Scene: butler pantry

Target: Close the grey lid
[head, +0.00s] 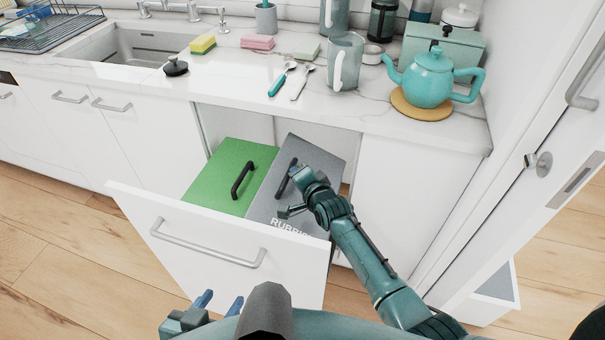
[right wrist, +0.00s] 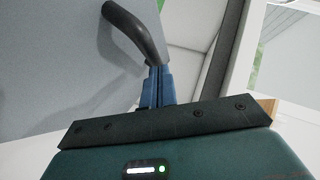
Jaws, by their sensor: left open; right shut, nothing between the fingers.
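The grey lid (head: 268,207) covers the right side of the pulled-out drawer (head: 215,255), with a dark bar handle (head: 285,180) and partly hidden white lettering. Its far edge looks higher than the green lid beside it; I cannot tell its exact tilt. My right gripper (head: 303,175) is over the grey lid, close to the handle. In the right wrist view its blue fingers (right wrist: 157,86) are shut and empty beside the handle's end (right wrist: 140,35), with the lid surface (right wrist: 60,60) behind. My left gripper (head: 219,303) is open and empty, low in front of the drawer.
A green lid (head: 215,178) with a black handle lies left of the grey one. The drawer front stands out from the cabinet. The marble counter (head: 235,85) above holds a teal teapot (head: 428,80), a jug (head: 345,62) and spoons. A door stands at the right.

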